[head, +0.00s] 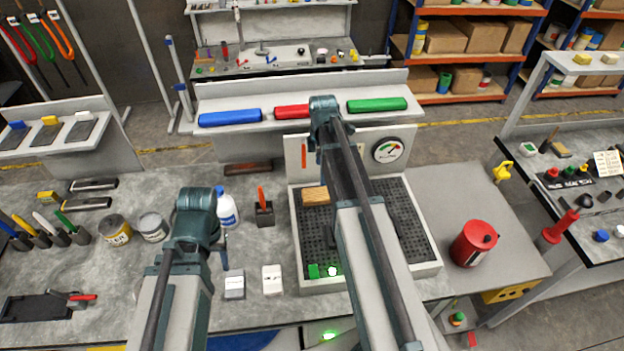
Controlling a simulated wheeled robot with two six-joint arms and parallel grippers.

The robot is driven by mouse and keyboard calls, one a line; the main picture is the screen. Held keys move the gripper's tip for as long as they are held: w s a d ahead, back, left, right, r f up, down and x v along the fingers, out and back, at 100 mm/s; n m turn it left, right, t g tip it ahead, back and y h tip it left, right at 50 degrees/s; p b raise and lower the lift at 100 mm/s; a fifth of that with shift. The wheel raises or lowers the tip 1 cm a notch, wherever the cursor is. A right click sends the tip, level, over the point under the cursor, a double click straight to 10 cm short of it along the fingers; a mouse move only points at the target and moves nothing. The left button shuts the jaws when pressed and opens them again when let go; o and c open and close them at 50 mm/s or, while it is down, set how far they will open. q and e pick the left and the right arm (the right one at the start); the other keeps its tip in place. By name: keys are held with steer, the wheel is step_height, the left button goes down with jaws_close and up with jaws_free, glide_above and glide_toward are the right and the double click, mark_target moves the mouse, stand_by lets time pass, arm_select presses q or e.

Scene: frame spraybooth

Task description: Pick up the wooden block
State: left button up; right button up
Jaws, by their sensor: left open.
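The wooden block (316,195) is light brown. It lies on the dark perforated bed of the white-framed booth tray (308,240), towards its back left corner. My left arm comes up from the bottom, and its big joint hides most of the left gripper (223,250). Only a small dark part of that gripper shows, left of the tray and apart from the block. It is open, and I see nothing held in it. My right arm crosses over the tray, just right of the block, and covers part of the bed. My right gripper does not show.
A round gauge (388,150) stands on the tray's back panel. Left of the tray are a white-blue bottle (227,209), a dark holder (264,213) and cans (115,230). A red canister (474,243) stands right. The grey worktop behind the canister is clear.

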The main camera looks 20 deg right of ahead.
steer(key=b, duration=0.9)
glide_toward(319, 193)
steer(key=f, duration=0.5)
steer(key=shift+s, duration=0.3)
arm_select(q)
step_height(319, 193, down, 8)
steer(key=shift+f, duration=0.2)
steer(key=shift+f, duration=0.15)
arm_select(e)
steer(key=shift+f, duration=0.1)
arm_select(q)
step_height(319, 193, down, 5)
steer(key=b, duration=0.5)
steer(key=shift+w, duration=0.1)
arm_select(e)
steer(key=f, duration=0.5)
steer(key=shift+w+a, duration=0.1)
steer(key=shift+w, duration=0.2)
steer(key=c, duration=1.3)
